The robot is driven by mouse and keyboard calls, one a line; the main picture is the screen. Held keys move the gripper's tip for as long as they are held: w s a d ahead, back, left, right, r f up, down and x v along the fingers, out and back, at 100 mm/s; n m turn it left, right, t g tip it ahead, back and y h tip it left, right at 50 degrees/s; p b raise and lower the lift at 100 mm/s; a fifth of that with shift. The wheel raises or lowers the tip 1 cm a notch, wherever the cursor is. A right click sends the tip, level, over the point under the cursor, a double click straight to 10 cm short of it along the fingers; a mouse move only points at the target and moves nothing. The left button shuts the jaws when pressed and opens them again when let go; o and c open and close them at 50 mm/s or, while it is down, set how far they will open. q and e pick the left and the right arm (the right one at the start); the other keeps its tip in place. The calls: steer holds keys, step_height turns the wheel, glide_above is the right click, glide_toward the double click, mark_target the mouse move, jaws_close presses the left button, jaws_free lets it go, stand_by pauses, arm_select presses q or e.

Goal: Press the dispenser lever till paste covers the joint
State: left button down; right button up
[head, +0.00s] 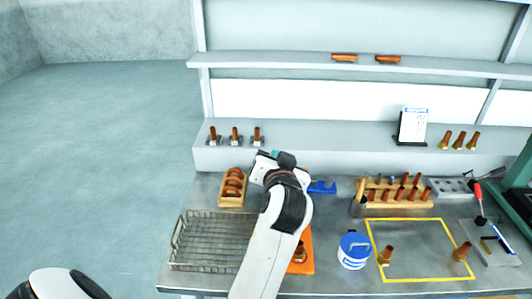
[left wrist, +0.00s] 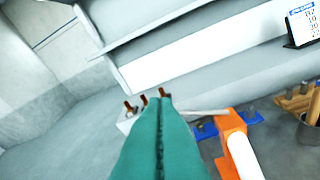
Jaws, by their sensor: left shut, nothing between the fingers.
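The orange dispenser (left wrist: 231,128) with a white cylinder stands right of my gripper in the left wrist view. A thin grey bar, apparently its lever (left wrist: 203,112), runs left from its top to behind my teal fingers; I cannot tell whether they touch. In the head view my arm hides most of the dispenser, leaving an orange base (head: 308,262) beside the arm. A copper-brown piece (head: 300,253), possibly the joint, shows on that base; no paste can be made out. My left gripper (head: 284,158) is shut and empty, over the back of the bench. My right gripper is out of view.
A wire basket (head: 185,252) lies left of my arm. A white tub with a blue lid (head: 353,250) and a yellow-outlined area (head: 420,278) with brown-topped pieces lie right. A wooden rack (head: 393,208) and a shelf (head: 320,133) stand behind.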

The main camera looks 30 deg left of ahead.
arm_select(q)
steer(key=shift+d, duration=0.1)
steer(key=w+a+f+p, duration=0.5)
steer(key=w+a+f, duration=0.1)
steer(key=w+a, duration=0.1)
steer(key=shift+a+p, duration=0.2)
steer(key=shift+p, duration=0.1)
stand_by(0.3)
